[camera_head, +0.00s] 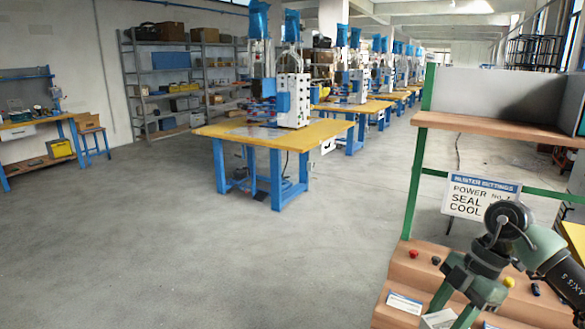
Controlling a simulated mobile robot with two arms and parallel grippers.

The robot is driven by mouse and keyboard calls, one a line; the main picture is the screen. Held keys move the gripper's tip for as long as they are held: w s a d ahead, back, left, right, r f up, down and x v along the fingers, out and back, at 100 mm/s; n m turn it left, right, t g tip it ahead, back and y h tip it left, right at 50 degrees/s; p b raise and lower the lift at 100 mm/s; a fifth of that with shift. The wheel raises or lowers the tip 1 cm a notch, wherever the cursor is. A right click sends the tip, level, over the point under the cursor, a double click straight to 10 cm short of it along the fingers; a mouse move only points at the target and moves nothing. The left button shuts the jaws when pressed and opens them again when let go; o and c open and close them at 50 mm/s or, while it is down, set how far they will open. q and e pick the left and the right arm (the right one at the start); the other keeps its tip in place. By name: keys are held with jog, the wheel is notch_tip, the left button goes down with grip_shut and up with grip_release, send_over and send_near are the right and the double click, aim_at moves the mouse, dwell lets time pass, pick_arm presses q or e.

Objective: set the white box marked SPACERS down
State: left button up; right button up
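I cannot make out a box marked SPACERS in the head view. A small white piece with dark print (438,319) shows at the bottom edge, cut off by the frame and partly behind my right gripper. Its print is too small to read, so I cannot tell if it is the box. My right gripper (452,312) comes in from the right over the wooden bench (400,268), pointing down. Its green fingers run down toward the bottom edge, and their tips are not clearly seen. Whether they hold anything is unclear. My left gripper is out of view.
A white printed card (404,302) and a red button (413,254) are on the bench, near small dark and yellow knobs. A settings sign (478,197) hangs behind, under a wooden shelf (490,127). A yellow-topped table (240,133) stands beyond open floor.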

aim_at(432, 327)
jog(key=n+g, duration=0.1)
jog(key=n, duration=0.1)
jog(key=a+n, duration=0.1)
jog(key=n, duration=0.1)
jog(key=shift+s+a+n+g+h, duration=0.15)
jog(key=shift+s+n+g+h, duration=0.05)
jog(key=shift+n+g+h, duration=0.2)
jog(key=shift+s+a+f+n+h, duration=0.1)
jog(key=shift+n+h, duration=0.2)
jog(key=shift+n, duration=0.7)
jog(key=n, duration=0.2)
jog(key=a+n+g+h, duration=0.1)
jog(key=n, duration=0.1)
jog(key=n+h, duration=0.1)
jog(key=shift+s+a+n, duration=0.15)
jog(key=shift+s+n, duration=0.2)
jog(key=shift+n, duration=0.05)
jog(key=s+a+m+t, duration=0.2)
jog(key=a+m+t, duration=0.1)
jog(key=m, duration=1.3)
jog(key=s+a+m+t+h, duration=0.1)
jog(key=s+a+m+t, duration=0.2)
jog(key=m, duration=1.4)
jog(key=shift+a+f+t, duration=0.2)
jog(key=shift+a+t, duration=0.6)
jog(key=shift+t, duration=0.3)
